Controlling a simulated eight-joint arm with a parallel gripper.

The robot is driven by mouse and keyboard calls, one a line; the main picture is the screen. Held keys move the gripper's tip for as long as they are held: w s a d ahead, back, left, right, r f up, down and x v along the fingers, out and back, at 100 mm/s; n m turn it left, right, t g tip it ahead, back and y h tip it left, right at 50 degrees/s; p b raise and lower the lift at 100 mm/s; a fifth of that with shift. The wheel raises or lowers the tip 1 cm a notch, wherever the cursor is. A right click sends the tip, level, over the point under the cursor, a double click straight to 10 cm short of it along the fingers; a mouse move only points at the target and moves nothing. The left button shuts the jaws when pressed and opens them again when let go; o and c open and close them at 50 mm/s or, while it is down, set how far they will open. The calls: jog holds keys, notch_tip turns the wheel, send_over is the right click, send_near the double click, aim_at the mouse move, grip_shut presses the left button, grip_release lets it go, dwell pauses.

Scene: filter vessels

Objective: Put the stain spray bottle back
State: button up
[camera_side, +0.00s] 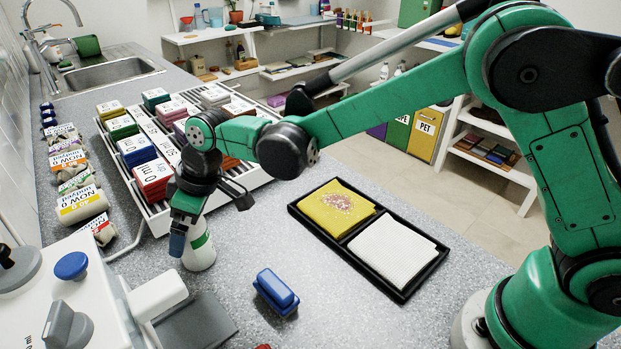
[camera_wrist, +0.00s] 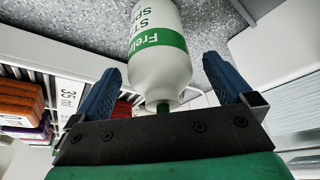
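The stain spray bottle (camera_side: 201,254) is white with a green band and stands on the grey speckled counter at the lower left of the side view. In the wrist view the bottle (camera_wrist: 160,58) shows its printed label, with its narrower green-marked end towards the gripper. My gripper (camera_side: 188,232) is down at the bottle, one blue finger beside it. In the wrist view my gripper (camera_wrist: 163,90) has its two blue fingers wide apart, one on each side of the bottle, with gaps between. The bottle's top is partly hidden by the gripper in the side view.
A white rack (camera_side: 232,179) with several coloured boxes stands just behind the bottle. A white machine (camera_side: 85,290) is at the front left, a blue block (camera_side: 276,291) to the right. A black tray (camera_side: 413,284) holds yellow and white cloths. Rolled items line the left wall.

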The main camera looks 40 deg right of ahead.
jog(key=shift+r, duration=0.1)
jog(key=v, duration=1.2)
jog(key=s+d+f+m+t+h, duration=0.1)
jog(key=s+d+m, duration=0.3)
jog(key=d, duration=0.5)
jog(key=s+d+f+m+t+h, duration=0.2)
jog(key=s+d+m+t, duration=0.1)
jog(key=s+d+m, duration=0.2)
jog(key=s+d, duration=0.2)
jog(key=d, duration=0.2)
jog(key=shift+d+f, duration=0.4)
